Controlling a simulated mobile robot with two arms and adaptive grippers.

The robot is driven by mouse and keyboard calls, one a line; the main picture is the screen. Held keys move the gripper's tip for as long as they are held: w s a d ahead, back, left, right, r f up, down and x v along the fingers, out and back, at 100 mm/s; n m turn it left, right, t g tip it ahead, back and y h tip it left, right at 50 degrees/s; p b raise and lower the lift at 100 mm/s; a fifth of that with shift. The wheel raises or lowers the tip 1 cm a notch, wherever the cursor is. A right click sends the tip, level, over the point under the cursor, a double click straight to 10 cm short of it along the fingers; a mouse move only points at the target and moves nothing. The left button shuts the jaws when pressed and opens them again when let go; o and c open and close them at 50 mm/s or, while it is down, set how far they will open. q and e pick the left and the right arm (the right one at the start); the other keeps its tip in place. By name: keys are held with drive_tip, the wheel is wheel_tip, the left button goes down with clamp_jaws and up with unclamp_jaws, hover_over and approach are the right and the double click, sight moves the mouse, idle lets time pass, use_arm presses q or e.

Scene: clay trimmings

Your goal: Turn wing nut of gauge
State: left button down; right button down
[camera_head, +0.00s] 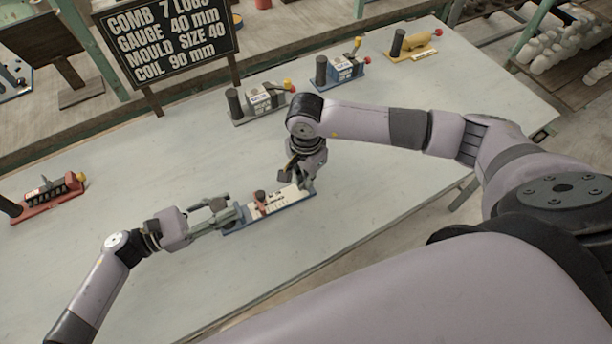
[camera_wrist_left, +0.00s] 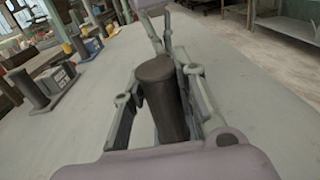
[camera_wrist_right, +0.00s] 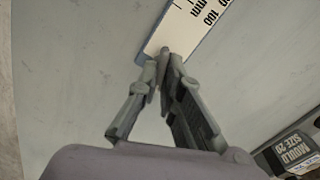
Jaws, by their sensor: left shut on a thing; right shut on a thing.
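The gauge has a blue base (camera_head: 233,219) and a white scale plate (camera_head: 284,197) with black marks, and lies near the table's middle. A reddish-brown piece (camera_head: 260,197) stands on it. My left gripper (camera_head: 229,213) is shut around the dark upright handle (camera_wrist_left: 165,100) at the gauge's left end. My right gripper (camera_head: 306,186) is at the gauge's right end. Its fingers (camera_wrist_right: 160,65) are shut on a small thin grey part beside the scale's 100 mm end, seemingly the wing nut, mostly hidden by the fingertips.
A sign (camera_head: 170,38) reads gauge 40 mm, mould size 40. Other tools stand along the table: a red one (camera_head: 47,203) at left, a grey one (camera_head: 262,103), a blue one (camera_head: 342,70) and a yellow one (camera_head: 415,47) behind. The table (camera_head: 150,290) is clear in front.

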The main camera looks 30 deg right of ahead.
drive_tip(key=m, duration=0.5)
drive_tip(key=shift+m, duration=0.3)
drive_tip(key=m, duration=0.5)
drive_tip(key=shift+s+m, duration=0.1)
drive_tip(key=shift+m, duration=0.2)
drive_tip(key=m, duration=0.4)
drive_tip(key=shift+m, duration=1.7)
drive_tip(key=c, duration=1.8)
unclamp_jaws()
drive_tip(key=shift+o, duration=0.2)
